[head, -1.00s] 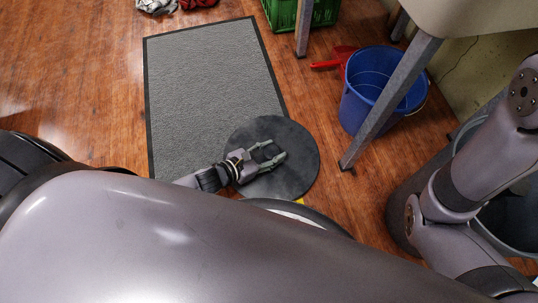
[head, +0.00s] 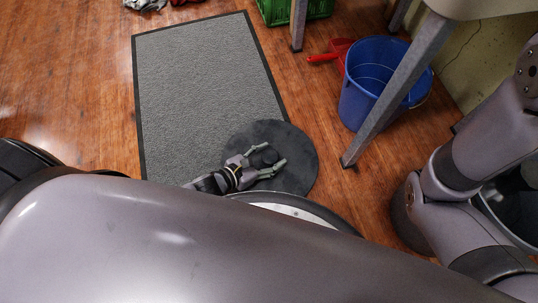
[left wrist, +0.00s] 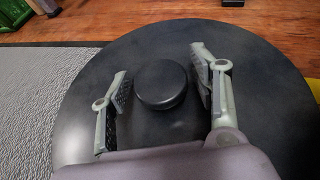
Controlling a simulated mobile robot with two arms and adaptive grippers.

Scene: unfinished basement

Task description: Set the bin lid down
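The bin lid (head: 300,148) is a dark grey disc lying flat over the near right corner of the grey mat and the wood floor. In the left wrist view the lid (left wrist: 272,100) fills most of the picture, with its round black knob (left wrist: 161,84) in the middle. My left gripper (head: 275,155) is open over the lid. In the left wrist view its fingers (left wrist: 160,80) stand on either side of the knob, with gaps between. The dark bin (head: 512,208) is at the right, partly hidden by my right arm. My right gripper is out of view.
The grey mat (head: 205,90) lies left of centre. A blue bucket (head: 372,75) and a red dustpan (head: 337,52) are on the floor by a table leg (head: 395,90). A green crate (head: 285,10) stands at the back. Wood floor is free at the left.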

